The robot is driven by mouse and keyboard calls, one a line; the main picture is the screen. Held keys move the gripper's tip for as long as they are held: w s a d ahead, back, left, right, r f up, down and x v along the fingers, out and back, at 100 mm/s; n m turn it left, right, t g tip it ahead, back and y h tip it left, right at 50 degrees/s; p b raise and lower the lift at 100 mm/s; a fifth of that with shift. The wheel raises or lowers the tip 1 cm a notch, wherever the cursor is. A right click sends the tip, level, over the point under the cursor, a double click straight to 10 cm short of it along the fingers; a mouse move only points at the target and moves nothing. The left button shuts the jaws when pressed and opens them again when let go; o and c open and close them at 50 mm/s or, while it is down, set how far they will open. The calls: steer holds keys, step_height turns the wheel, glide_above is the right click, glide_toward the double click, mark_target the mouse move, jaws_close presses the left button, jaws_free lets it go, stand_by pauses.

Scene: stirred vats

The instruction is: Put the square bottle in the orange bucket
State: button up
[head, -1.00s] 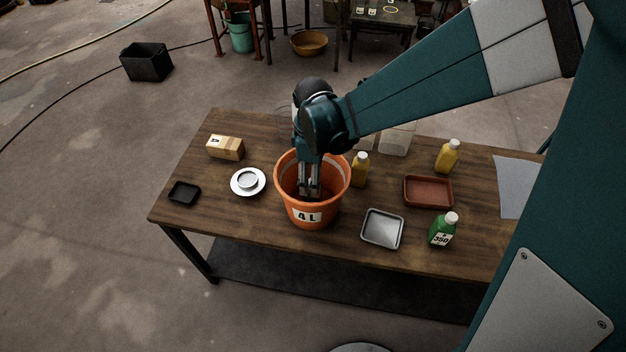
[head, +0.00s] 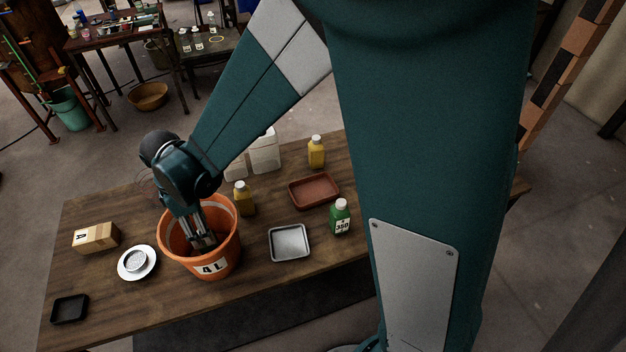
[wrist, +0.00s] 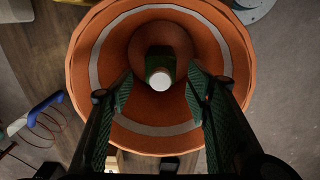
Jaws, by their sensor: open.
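The orange bucket (head: 218,262), marked "4 L", stands upright on the wooden table. It also fills the middle of the wrist view (wrist: 85,65). My gripper (head: 203,243) points down inside the bucket, with its fingers below the rim. In the wrist view my gripper (wrist: 160,88) has its two green-padded fingers spread apart. A dark green, square-looking bottle with a white cap (wrist: 162,77) is inside the bucket, between and beyond the fingertips, with gaps on both sides. In the head view the bucket wall and my gripper hide this bottle.
Right of the bucket are a yellow bottle (head: 244,199), a grey metal tray (head: 289,243), a green "350" bottle (head: 340,218), a red-brown tray (head: 314,191) and another yellow bottle (head: 316,152). Left are a white dish (head: 138,263), a cardboard box (head: 96,237) and a black tray (head: 69,309).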

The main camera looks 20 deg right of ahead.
steer(key=s+d+r+m+t+y, duration=0.1)
steer(key=s+d+r+m+t, duration=0.15)
steer(key=d+r+m, duration=0.95)
steer(key=s+d+r+m+t, duration=0.2)
steer(key=s+d+r+m, duration=0.1)
steer(key=d, duration=0.7)
steer(key=s+d+r+m+t+h, duration=0.1)
steer(key=s+d+r, duration=0.4)
steer(key=d, duration=0.6)
steer(key=shift+s+d+r+m+t, duration=0.2)
steer(key=shift+s+d+m+t, duration=0.05)
steer(key=shift+s+m+t, duration=0.65)
